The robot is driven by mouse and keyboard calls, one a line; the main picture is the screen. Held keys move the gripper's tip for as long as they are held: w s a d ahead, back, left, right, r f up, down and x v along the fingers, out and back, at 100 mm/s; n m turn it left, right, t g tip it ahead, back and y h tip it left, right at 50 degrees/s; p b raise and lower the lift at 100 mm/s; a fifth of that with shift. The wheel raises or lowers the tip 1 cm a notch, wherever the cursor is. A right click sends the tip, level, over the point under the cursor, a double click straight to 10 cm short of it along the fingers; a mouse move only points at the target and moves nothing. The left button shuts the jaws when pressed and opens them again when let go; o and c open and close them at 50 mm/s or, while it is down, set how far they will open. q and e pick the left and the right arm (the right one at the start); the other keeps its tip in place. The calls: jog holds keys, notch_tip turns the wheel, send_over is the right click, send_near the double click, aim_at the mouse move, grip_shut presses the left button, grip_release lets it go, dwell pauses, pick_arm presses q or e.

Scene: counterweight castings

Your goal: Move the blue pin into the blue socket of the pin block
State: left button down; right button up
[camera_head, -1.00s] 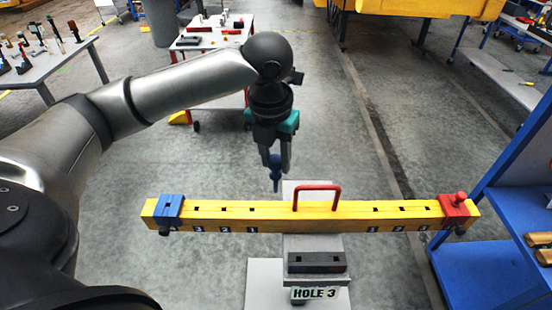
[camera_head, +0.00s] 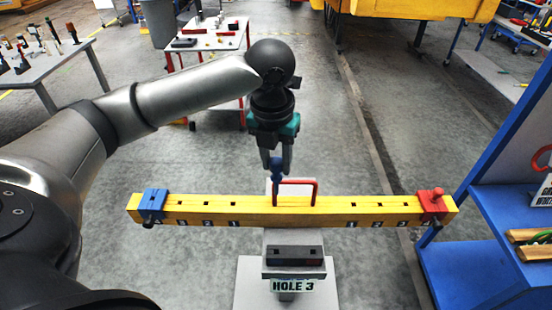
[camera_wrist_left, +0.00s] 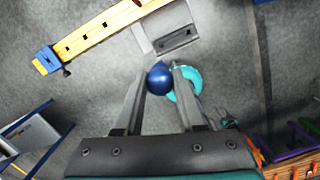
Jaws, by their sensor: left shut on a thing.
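The blue pin (camera_head: 277,178) hangs between the fingers of my left gripper (camera_head: 277,165), which is shut on it. In the left wrist view its round blue head (camera_wrist_left: 160,77) sits between the fingertips. In the head view the pin overlaps the left side of the red handle of the yellow beam; I cannot tell its exact height above or behind the beam. A dark block with two square openings (camera_head: 296,250), apparently the pin block, rests on a grey stand in front of the beam. I cannot make out its socket colours. My right gripper is not in view.
The yellow beam (camera_head: 335,207) spans the middle, with a blue end piece (camera_head: 152,205) and a red end piece (camera_head: 434,205). A blue shelf (camera_head: 480,240) stands at right; tables stand behind.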

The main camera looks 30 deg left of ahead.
pick_arm(q)
jog(key=shift+f+b, duration=0.45)
jog(key=shift+f, duration=0.9)
notch_tip(320, 180, down, 30)
jog(key=b, duration=1.2)
jog(key=shift+r, duration=0.15)
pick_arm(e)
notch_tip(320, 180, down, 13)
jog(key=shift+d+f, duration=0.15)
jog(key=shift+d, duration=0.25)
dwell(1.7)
pick_arm(q)
jog(key=shift+c, duration=2.2)
grip_release()
